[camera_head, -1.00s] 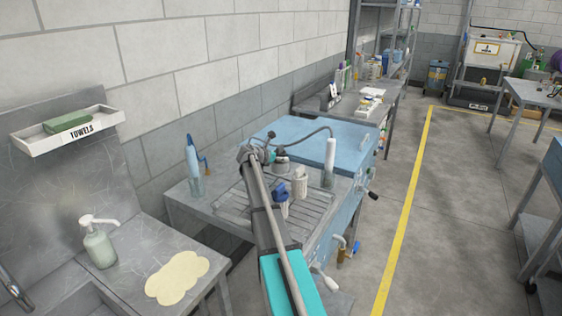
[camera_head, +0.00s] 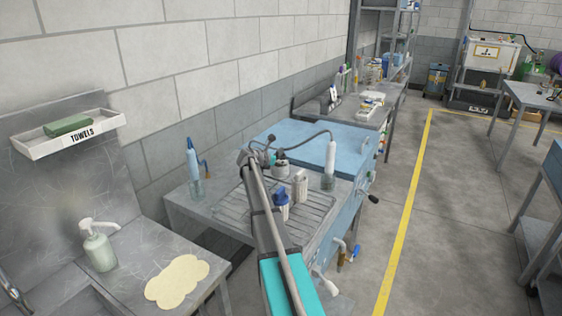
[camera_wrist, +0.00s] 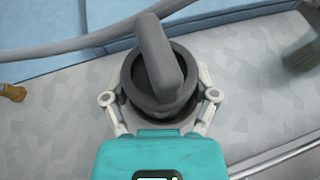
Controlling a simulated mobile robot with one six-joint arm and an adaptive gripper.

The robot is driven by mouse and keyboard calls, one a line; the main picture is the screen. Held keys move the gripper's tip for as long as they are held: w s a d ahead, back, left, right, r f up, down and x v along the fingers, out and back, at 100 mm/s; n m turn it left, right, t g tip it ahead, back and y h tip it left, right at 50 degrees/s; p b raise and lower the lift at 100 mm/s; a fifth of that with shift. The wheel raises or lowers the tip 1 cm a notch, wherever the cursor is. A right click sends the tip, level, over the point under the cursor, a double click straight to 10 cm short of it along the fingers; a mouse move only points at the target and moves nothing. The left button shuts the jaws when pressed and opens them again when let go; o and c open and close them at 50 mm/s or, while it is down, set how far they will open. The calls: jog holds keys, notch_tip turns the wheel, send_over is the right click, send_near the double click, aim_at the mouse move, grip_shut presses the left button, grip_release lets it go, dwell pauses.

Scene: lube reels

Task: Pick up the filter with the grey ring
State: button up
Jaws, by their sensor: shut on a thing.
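The filter with the grey ring (camera_head: 281,170) stands behind the other filters, near the blue cabinet lid, in the head view. In the wrist view its dark grey round top (camera_wrist: 158,60) with a raised bar fills the middle. My gripper (camera_wrist: 160,100) has a finger on each side of it and is shut on it. The filter's lower part is hidden in the wrist view. In the head view my gripper (camera_head: 273,158) is small and partly hidden behind my arm. A white filter (camera_head: 300,186) and a blue-topped filter (camera_head: 281,206) stand nearer, apart from my gripper.
A wire rack (camera_head: 312,218) lies under the nearer filters. The blue lid (camera_head: 320,140) rises behind.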

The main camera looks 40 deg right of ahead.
jog(key=shift+r, duration=0.15)
notch_tip(320, 180, up, 10)
jog(key=p, duration=1)
jog(key=shift+f, duration=0.2)
